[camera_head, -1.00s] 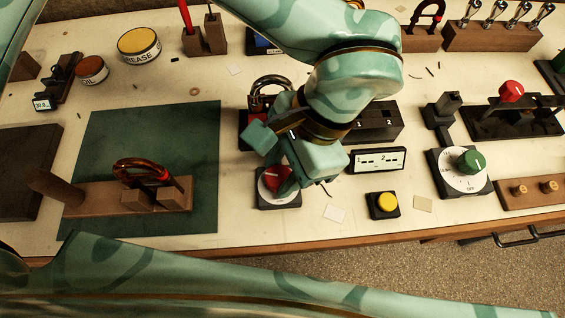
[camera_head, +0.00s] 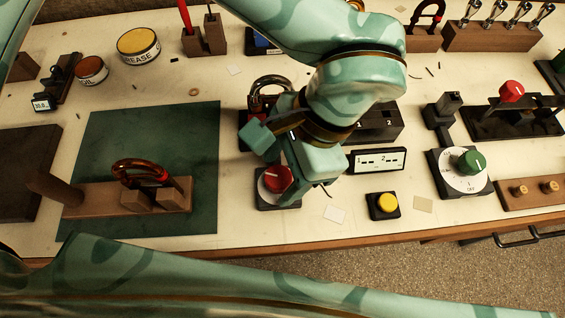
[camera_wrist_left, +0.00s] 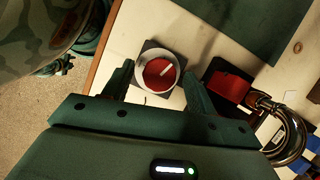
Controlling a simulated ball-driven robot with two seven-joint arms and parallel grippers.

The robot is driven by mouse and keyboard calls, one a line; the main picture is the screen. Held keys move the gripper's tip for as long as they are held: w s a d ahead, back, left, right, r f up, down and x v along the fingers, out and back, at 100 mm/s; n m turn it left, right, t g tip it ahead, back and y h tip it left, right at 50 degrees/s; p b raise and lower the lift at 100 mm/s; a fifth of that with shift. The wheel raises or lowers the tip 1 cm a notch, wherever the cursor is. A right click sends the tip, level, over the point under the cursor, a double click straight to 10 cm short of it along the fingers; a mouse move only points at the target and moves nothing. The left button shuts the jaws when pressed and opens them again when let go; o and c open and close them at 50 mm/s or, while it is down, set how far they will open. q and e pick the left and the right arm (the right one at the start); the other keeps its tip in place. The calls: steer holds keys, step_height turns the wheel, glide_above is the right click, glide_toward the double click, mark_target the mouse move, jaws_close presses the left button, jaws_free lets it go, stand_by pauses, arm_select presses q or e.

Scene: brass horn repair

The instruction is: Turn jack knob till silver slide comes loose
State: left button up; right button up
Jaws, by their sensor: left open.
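A red knob (camera_head: 277,179) with a white pointer line sits on a white dial with a dark square base, near the bench's front edge. In the left wrist view the knob (camera_wrist_left: 158,73) appears between the two spread fingers of my left gripper (camera_wrist_left: 157,80). The gripper (camera_head: 296,178) is open; the head view shows it just at the knob's right side, partly covering the dial. Contact cannot be told. The curved silver slide (camera_head: 272,82) stands behind, at a dark red and black block, partly hidden by my arm. It also shows in the wrist view (camera_wrist_left: 291,152). My right gripper is out of view.
A small display (camera_head: 377,160) and a yellow button (camera_head: 386,204) are to the right. A green knob (camera_head: 470,161) on a dial stands farther right. A green mat (camera_head: 150,222) bears a wooden holder (camera_head: 90,197) with a brass-coloured slide to the left.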

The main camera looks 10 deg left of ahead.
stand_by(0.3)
